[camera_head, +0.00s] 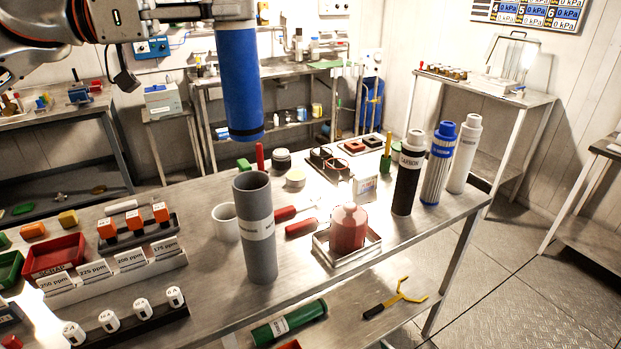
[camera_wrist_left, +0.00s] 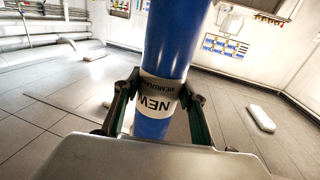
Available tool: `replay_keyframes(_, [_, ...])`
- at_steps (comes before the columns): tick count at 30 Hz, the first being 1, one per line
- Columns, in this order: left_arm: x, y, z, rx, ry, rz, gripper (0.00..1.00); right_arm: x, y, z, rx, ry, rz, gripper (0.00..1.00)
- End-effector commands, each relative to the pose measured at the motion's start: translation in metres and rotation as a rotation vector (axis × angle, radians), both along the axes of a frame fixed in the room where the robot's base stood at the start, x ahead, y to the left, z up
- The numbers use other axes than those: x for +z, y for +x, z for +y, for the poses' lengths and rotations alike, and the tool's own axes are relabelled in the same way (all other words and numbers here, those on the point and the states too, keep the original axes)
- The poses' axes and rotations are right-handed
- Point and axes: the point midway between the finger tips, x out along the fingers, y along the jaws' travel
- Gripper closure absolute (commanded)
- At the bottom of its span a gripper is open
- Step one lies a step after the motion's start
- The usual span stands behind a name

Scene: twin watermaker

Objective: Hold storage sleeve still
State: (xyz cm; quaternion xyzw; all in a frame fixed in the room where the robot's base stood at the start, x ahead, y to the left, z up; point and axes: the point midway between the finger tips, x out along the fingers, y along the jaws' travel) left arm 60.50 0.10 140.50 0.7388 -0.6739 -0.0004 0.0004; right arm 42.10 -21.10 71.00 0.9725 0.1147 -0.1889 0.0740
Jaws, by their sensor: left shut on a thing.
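The storage sleeve is a grey upright tube (camera_head: 257,262) with an open top and a white label, standing on the bench (camera_head: 205,297). My left gripper (camera_head: 230,10) comes in at the top of the head view, shut on a blue cylinder (camera_head: 238,75). In the left wrist view the gripper (camera_wrist_left: 158,100) has its fingers on both sides of the blue cylinder (camera_wrist_left: 172,45), at a white label reading NEW. The cylinder hangs nearly upright, its dark lower end above the sleeve's mouth in the picture and apart from it. No gripper shows touching the sleeve. My right gripper is not in view.
A white cup (camera_head: 225,222) stands close to the sleeve's left. A red jar (camera_head: 348,228) in a metal tray and red-handled tools are to its right. Black, blue and white filter cartridges (camera_head: 438,163) stand at the right end. Labelled racks (camera_head: 130,262) fill the left.

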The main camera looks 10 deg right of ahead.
Motion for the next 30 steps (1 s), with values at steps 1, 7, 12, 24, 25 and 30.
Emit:
replay_keyframes(1, [0.002,0.000,0.000,0.000,-0.003,-0.002,0.97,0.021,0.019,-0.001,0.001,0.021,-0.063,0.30])
replay_keyframes(7, [0.002,0.000,0.000,0.000,-0.003,-0.002,0.97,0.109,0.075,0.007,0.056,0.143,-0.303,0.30])
replay_keyframes(12, [0.002,0.000,0.000,0.000,-0.003,-0.002,0.97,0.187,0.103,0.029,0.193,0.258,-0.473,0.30])
replay_keyframes(24, [0.002,0.000,0.000,0.000,-0.003,-0.002,0.97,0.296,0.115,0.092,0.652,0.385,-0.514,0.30])
replay_keyframes(25, [0.002,0.000,0.000,0.000,-0.003,-0.002,0.97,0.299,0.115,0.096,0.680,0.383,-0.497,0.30])
replay_keyframes(30, [0.002,0.000,0.000,0.000,-0.003,-0.002,0.97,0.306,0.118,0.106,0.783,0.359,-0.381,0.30])
